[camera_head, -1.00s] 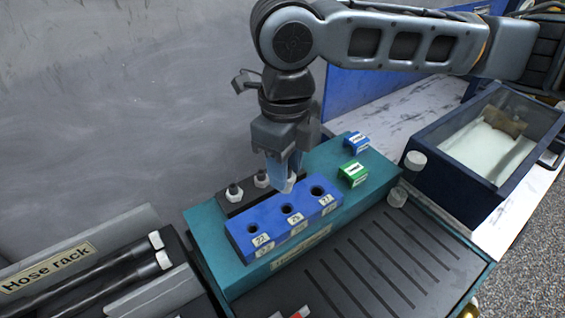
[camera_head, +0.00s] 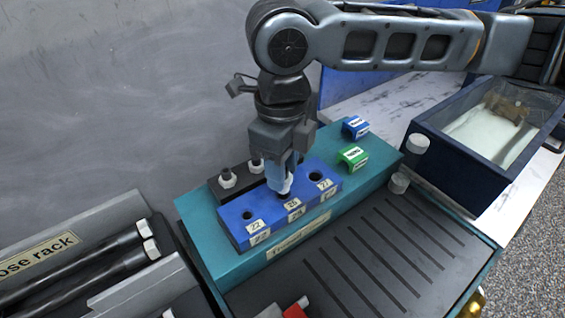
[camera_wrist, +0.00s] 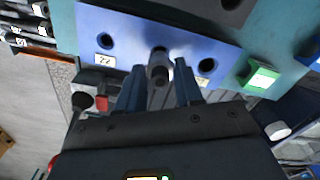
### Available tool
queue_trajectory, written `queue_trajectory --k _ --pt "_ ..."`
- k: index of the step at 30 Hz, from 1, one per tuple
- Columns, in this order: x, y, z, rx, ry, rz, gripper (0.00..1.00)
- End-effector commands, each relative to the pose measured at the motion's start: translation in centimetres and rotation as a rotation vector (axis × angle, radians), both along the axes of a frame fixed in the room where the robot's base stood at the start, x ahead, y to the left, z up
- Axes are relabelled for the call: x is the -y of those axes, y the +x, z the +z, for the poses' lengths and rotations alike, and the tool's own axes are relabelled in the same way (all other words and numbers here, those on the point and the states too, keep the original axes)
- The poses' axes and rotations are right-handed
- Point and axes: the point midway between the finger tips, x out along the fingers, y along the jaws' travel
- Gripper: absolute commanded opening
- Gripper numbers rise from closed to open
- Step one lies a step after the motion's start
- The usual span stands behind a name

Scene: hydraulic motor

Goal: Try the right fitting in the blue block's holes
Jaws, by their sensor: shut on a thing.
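The blue block (camera_head: 266,209) has a row of three holes with labels 22, 26 and 27, and sits on a teal stand. My gripper (camera_head: 285,180) points down over its middle hole, labelled 26, and is shut on a fitting (camera_head: 285,187) with a pale collar and dark lower end. The fitting's dark end is at the middle hole; I cannot tell whether it is inside or how deep. In the wrist view the fitting (camera_wrist: 159,72) is between my fingers, in line with the middle hole of the blue block (camera_wrist: 130,30). The two outer holes are empty.
A black holder (camera_head: 222,190) with two fittings stands behind the block. A green labelled piece (camera_head: 352,158) and a blue one (camera_head: 355,127) sit on the stand's right end. A hose rack (camera_head: 60,255) is at left, a dark blue bin (camera_head: 450,166) at right. The slotted tray (camera_head: 385,255) is mostly clear.

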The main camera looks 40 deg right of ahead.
Motion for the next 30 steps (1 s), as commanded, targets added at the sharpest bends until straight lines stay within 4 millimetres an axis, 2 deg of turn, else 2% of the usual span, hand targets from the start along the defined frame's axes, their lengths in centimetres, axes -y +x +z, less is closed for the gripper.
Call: queue_trajectory --k 30 --pt "0.0 0.0 -1.0 0.000 0.000 -0.001 0.03"
